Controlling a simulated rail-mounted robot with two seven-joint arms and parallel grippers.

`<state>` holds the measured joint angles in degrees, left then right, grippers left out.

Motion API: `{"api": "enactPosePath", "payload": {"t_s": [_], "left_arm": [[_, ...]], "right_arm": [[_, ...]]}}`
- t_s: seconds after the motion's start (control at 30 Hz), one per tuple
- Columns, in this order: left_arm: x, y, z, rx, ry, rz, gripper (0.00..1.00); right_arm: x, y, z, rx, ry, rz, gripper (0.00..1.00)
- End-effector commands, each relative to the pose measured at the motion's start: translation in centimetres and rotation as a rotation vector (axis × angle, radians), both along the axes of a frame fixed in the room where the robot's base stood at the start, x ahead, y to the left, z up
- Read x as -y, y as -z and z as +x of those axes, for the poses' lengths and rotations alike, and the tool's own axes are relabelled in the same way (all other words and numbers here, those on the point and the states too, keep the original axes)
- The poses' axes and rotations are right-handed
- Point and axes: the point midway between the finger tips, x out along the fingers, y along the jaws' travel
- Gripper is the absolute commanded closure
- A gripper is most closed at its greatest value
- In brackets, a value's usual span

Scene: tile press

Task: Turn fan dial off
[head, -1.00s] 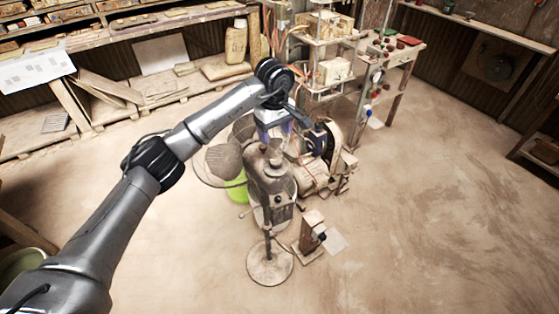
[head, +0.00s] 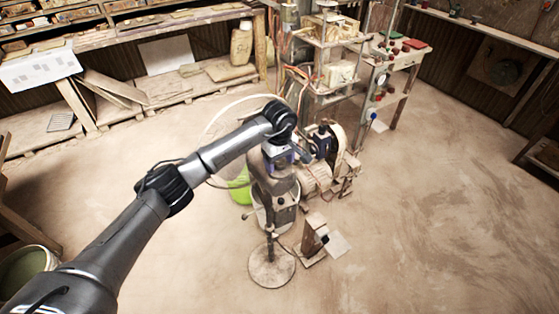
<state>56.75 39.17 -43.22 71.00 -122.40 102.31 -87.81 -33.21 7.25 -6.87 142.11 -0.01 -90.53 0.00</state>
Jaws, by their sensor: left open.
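A standing fan rises from a round base plate (head: 271,267) on the floor, in the middle of the head view. Its control box carries a small dark dial (head: 281,202) on the side facing me. My left gripper (head: 284,160) is open and points down over the top of the fan's body, just above and behind the dial. It appears apart from the dial. The fingertips are small and partly hidden, and I cannot make out the dial's setting. My right gripper is not in view.
A motor-driven machine (head: 322,172) stands close behind and right of the fan. A small wooden stand (head: 314,232) is right of the fan's pole. A green bucket (head: 240,188) is at its left. Open floor (head: 430,230) lies to the right.

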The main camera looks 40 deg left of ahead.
Motion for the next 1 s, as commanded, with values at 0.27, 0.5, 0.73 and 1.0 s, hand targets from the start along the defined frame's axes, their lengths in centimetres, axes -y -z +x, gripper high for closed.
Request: {"api": "enactPosePath", "payload": {"t_s": [0.27, 0.5, 0.73, 1.0], "left_arm": [[0.01, -0.01, 0.00, 0.000, 0.000, 0.000, 0.44], [0.00, -0.02, -0.01, 0.000, 0.000, 0.000, 0.67], [-0.01, -0.04, -0.01, 0.000, -0.001, 0.000, 0.82], [-0.06, -0.14, -0.03, -0.002, -0.072, 0.001, 0.82]], "right_arm": [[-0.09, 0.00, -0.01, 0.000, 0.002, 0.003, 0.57], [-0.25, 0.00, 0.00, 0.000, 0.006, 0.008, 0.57], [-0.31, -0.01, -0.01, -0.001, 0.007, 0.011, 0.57], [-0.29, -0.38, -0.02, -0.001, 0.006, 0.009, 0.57]]}}
